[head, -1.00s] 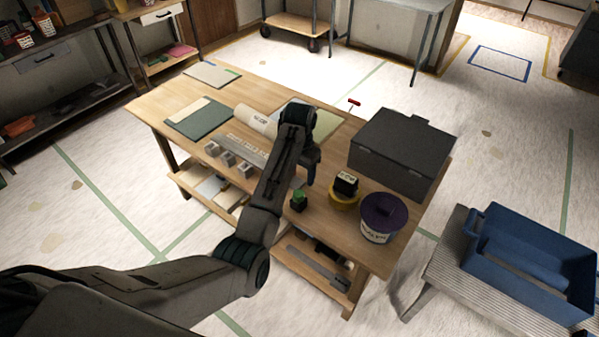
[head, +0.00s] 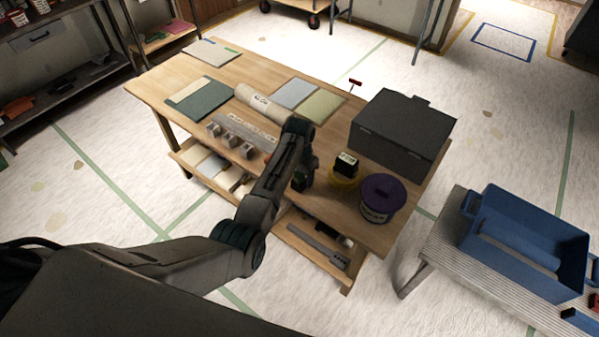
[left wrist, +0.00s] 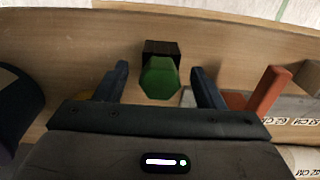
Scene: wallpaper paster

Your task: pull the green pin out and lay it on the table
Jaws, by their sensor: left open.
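The green pin (left wrist: 160,78) has a hexagonal green top and stands in a small dark block (left wrist: 161,47) on the wooden table (left wrist: 95,40). My left gripper (left wrist: 159,71) is open, with one finger on each side of the green top and visible gaps between. In the head view my left gripper (head: 309,172) points down at the table's near side and partly hides the pin (head: 298,179). How far the pin goes into the block is hidden. My right gripper is not in view.
Grey blocks (head: 231,134) and a paper roll (head: 259,103) lie left. A red-orange piece (left wrist: 263,92) is beside the right finger. Bare tabletop (head: 330,215) lies in front.

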